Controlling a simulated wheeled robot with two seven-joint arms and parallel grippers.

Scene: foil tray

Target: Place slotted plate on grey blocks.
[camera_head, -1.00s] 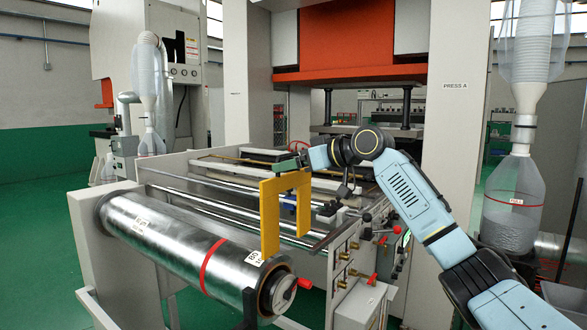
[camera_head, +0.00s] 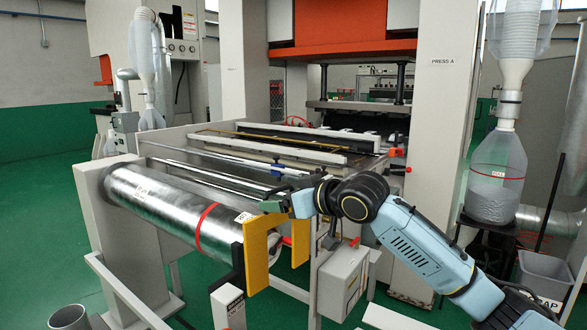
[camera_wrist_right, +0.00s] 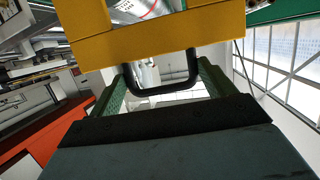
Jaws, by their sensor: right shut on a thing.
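The slotted plate (camera_head: 257,262) is yellow, an upside-down U with two legs and an open slot between them. It hangs upright in front of the near end of the metal roll. My right gripper (camera_head: 285,199) is at its top edge. In the right wrist view the plate (camera_wrist_right: 165,40) crosses the top, with a black handle (camera_wrist_right: 160,90) between the green fingers of my right gripper (camera_wrist_right: 163,78). The gripper is shut on this handle. My left gripper is not in view.
The metal roll (camera_head: 165,205) with a red band lies close behind the plate. A pale post (camera_head: 228,308) stands below it. A grey box (camera_head: 343,280) on the machine frame is right of the plate. A grey bin (camera_head: 545,275) stands at the far right.

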